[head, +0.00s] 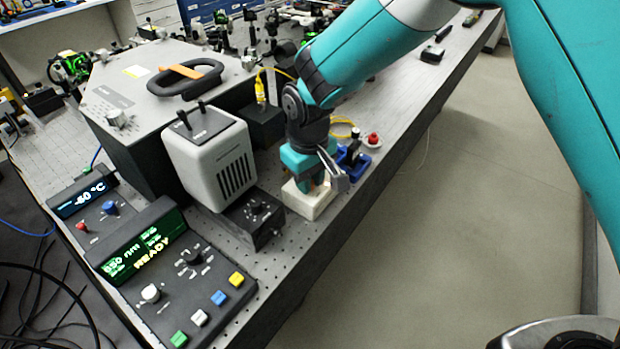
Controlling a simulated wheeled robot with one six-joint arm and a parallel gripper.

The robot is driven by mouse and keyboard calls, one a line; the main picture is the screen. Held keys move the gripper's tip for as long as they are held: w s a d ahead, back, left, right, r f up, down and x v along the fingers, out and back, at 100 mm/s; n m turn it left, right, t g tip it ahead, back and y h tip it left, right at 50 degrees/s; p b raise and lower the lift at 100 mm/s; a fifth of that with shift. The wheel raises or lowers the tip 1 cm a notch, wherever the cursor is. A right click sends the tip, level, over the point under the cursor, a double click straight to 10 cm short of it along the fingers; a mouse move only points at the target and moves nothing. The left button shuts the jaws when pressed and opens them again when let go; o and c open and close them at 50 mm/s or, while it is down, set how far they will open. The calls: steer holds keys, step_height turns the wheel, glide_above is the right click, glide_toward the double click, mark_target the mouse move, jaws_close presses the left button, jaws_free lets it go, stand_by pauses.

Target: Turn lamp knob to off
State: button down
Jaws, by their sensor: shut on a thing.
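The lamp housing (212,158) is a pale grey box with dark vents. A small black control box (252,222) stands at its foot, with a dark round knob (258,207) on its face, likely the lamp knob; its setting is too small to read. My gripper (317,186) points down, right of that knob and apart from it, over a white block (308,204) near the bench edge. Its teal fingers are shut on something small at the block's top. The fingers hide what it is.
A console with a READY display (140,247), knobs and coloured buttons stands at the front. A temperature unit (84,196) is at left. A large grey spectrometer box (150,85) stands behind. A blue holder (352,160) and red button (373,138) are right of my gripper.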

steer(key=n, duration=0.5)
steer(key=shift+n, duration=0.3)
stand_by(0.4)
steer(key=shift+a, duration=0.1)
steer(key=c, duration=1)
jaws_free()
steer(key=shift+r, duration=0.1)
step_height(320, 180, up, 17)
steer(key=shift+s+r+b, duration=0.1)
steer(key=shift+r+b, duration=0.05)
steer(key=shift+b, duration=1.1)
